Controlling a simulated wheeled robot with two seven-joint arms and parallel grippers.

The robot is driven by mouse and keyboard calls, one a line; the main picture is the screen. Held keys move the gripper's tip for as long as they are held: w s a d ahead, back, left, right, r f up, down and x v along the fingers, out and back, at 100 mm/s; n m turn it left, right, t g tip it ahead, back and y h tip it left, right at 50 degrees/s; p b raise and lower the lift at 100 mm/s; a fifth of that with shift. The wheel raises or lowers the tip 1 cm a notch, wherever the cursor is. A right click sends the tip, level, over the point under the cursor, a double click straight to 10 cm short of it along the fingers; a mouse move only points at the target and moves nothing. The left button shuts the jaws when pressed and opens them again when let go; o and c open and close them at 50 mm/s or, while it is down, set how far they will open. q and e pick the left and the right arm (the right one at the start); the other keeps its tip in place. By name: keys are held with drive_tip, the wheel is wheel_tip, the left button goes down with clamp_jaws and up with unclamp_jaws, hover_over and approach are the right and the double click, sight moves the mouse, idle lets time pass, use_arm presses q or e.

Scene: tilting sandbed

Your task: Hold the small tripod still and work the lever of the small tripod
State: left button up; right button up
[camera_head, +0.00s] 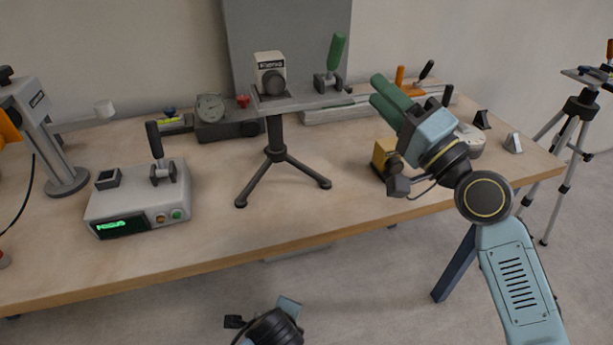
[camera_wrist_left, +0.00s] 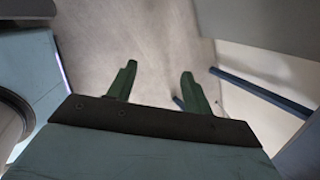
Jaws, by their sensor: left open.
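The small tripod (camera_head: 276,152) stands upright on the table on dark spread legs. Its grey top plate (camera_head: 305,99) carries a white box-shaped device and a lever with a green handle (camera_head: 337,52), which points up and leans slightly right. My right gripper (camera_head: 374,90) is right of the lever and below its handle in the picture, apart from it. Its green fingers point up and left; their gap is unclear. My left gripper, at the bottom edge of the head view, is low in front of the table. In the left wrist view, its green fingers (camera_wrist_left: 158,82) are apart and empty.
A white console (camera_head: 138,207) with a dark lever stands left of the tripod. A round gauge (camera_head: 211,108) is behind it. A yellow block (camera_head: 384,156) lies beneath my right gripper. The table front (camera_head: 300,222) is clear.

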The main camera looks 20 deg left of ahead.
sight(278, 130)
use_arm(q)
drive_tip(key=w+d+r+m+t+y, duration=0.1)
drive_tip(key=w+d+r+m+t, duration=0.2)
drive_tip(key=r+m, duration=0.35)
drive_tip(key=w+d+r+m+t, duration=0.1)
drive_tip(key=d+r+m+t, duration=0.1)
drive_tip(key=d+r+m, duration=0.5)
drive_tip(key=w+d+r+m+t+y, duration=0.1)
drive_tip(key=w+d+r+m+t, duration=0.15)
drive_tip(key=r+m, duration=0.45)
drive_tip(key=w+a+r+n+y, duration=0.6)
drive_tip(key=a+r+n+y, duration=0.2)
drive_tip(key=a+r+n, duration=0.5)
drive_tip(key=shift+m+t, duration=0.35)
drive_tip(key=x, duration=0.7)
drive_tip(key=w+d+x, duration=0.1)
drive_tip(key=x, duration=0.3)
drive_tip(key=shift+w+a+r, duration=0.1)
drive_tip(key=shift+w+r, duration=0.1)
drive_tip(key=shift+r, duration=0.1)
drive_tip(key=shift+c, duration=0.3)
clamp_jaws()
use_arm(e)
drive_tip(key=shift+c, duration=0.5)
